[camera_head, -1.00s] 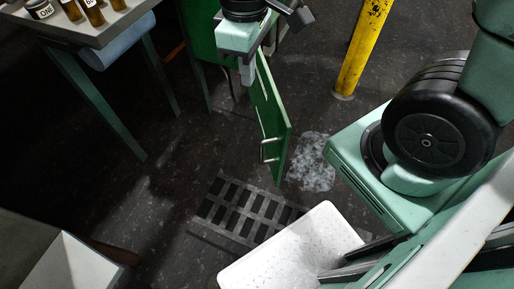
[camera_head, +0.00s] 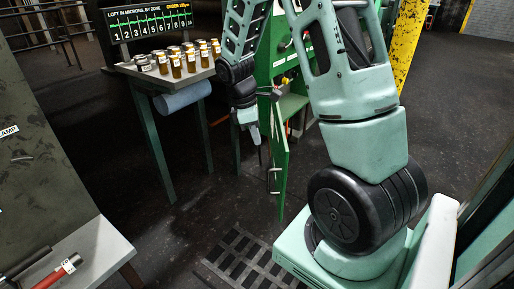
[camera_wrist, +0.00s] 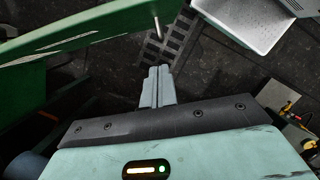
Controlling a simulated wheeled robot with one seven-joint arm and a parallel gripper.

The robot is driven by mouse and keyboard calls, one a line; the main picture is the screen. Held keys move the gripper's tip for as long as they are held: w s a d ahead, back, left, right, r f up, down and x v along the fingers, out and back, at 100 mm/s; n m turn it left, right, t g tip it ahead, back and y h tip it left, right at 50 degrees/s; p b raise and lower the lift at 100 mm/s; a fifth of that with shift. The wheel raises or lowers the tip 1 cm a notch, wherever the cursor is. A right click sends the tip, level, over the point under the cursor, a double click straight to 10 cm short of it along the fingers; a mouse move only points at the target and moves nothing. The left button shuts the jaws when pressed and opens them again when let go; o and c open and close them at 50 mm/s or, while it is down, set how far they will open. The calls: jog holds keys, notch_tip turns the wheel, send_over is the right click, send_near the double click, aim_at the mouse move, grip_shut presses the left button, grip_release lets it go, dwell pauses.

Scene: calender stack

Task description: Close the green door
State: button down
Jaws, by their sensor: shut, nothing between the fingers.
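The green door (camera_head: 280,175) stands open, seen nearly edge-on in the head view, with a metal bar handle (camera_head: 273,181) on its left face. The green cabinet (camera_head: 264,62) is behind it. My gripper (camera_head: 256,137) is shut and empty, pointing down just left of the door's upper part. In the wrist view my closed fingertips (camera_wrist: 158,72) are below the door (camera_wrist: 85,38), whose handle (camera_wrist: 156,25) sticks out near its right end. I cannot tell whether the gripper touches the door.
A table with several amber jars (camera_head: 189,57) and a blue roll (camera_head: 183,97) stands left of the cabinet. A yellow post (camera_head: 408,45) is at the right. A floor grate (camera_head: 240,253) lies in front of the door. A grey bench (camera_head: 95,262) is at lower left; dark floor between is clear.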

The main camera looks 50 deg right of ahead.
jog(key=s+d+f, duration=0.1)
jog(key=f, duration=0.1)
jog(key=s+d+f+b, duration=0.1)
jog(key=f, duration=0.2)
jog(key=s+d+f, duration=0.1)
jog(key=f, duration=0.2)
jog(key=shift+s+b, duration=0.3)
jog(key=shift+b, duration=0.05)
jog(key=shift+s+d+f, duration=0.1)
jog(key=shift+s+d, duration=0.4)
